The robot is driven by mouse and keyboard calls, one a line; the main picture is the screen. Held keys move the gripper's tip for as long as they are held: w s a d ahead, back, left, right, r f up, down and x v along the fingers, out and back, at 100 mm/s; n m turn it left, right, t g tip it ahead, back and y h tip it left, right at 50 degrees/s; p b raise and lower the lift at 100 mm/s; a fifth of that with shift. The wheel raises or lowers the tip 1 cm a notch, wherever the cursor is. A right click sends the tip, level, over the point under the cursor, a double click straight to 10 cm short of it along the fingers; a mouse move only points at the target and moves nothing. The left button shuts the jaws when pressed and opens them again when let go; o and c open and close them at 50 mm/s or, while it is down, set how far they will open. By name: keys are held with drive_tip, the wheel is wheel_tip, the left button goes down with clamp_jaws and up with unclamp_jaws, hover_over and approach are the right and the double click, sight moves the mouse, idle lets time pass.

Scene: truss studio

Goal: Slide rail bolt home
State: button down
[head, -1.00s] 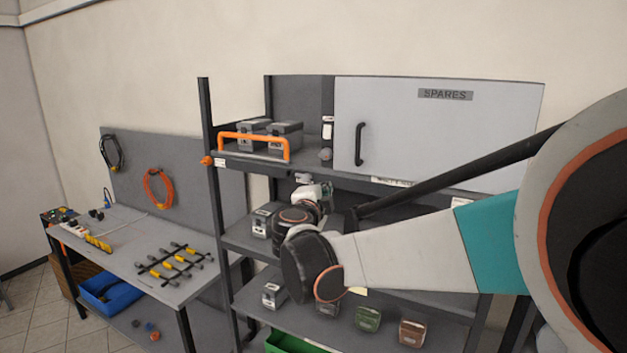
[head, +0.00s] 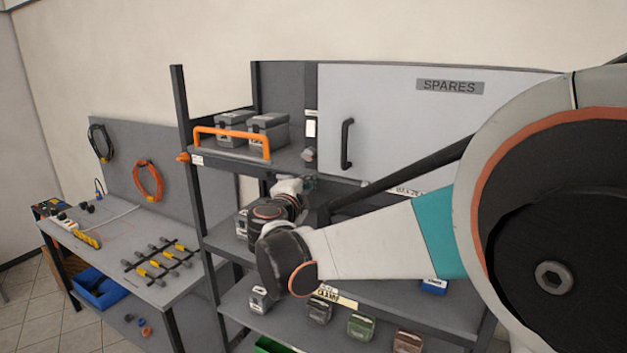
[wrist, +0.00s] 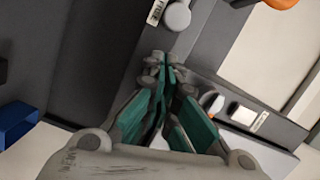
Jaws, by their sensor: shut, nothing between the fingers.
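The orange rail (head: 232,131) runs across the front of the top shelf, with an orange knob (head: 183,157) at its left end. A grey round knob (head: 308,154) sits on the shelf edge right of the rail; I cannot tell for sure which part is the bolt. The wrist view shows a grey knob (wrist: 177,15) beside a small label, beyond my fingertips. My gripper (head: 311,184) is just below the shelf edge, under the grey knob. In the wrist view its teal fingers (wrist: 164,72) are shut and empty, their tips apart from that knob.
Grey cases (head: 267,130) stand behind the rail. A closed SPARES door (head: 400,130) with a black handle is to the right. The wrist view shows another pale knob (wrist: 212,103) near the fingers. Lower shelves hold small boxes. A workbench (head: 130,250) stands at the left.

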drive_tip(key=a, duration=0.1)
drive_tip(key=w+a, duration=0.1)
drive_tip(key=a, duration=0.1)
drive_tip(key=w+a+b, duration=0.1)
drive_tip(key=shift+a+f, duration=0.1)
drive_tip(key=shift+a, duration=0.3)
idle(0.4)
drive_tip(key=shift+d, duration=0.1)
